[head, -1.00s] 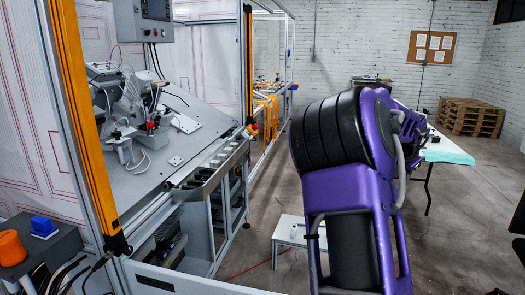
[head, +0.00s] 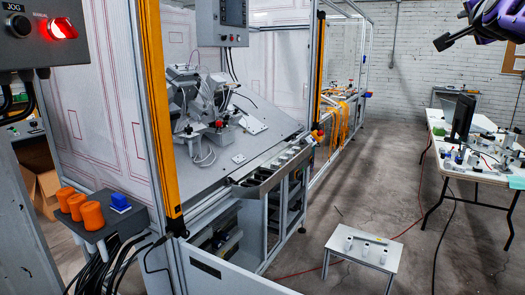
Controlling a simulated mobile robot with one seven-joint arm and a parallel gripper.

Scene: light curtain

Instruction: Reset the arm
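My purple arm (head: 497,18) shows only in the top right corner of the head view. A dark part at its end, which looks like my gripper (head: 447,41), points left and hangs in the air in front of the far brick wall. It is small and cut by the frame edge, so I cannot tell its finger opening. I see nothing held in it. One orange light curtain bar (head: 160,110) stands upright at the left of the machine cell opening, and another (head: 318,75) stands farther back. The arm is well to the right of both bars.
A small white table (head: 338,240) stands low in front; a cluttered table (head: 470,172) is right.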

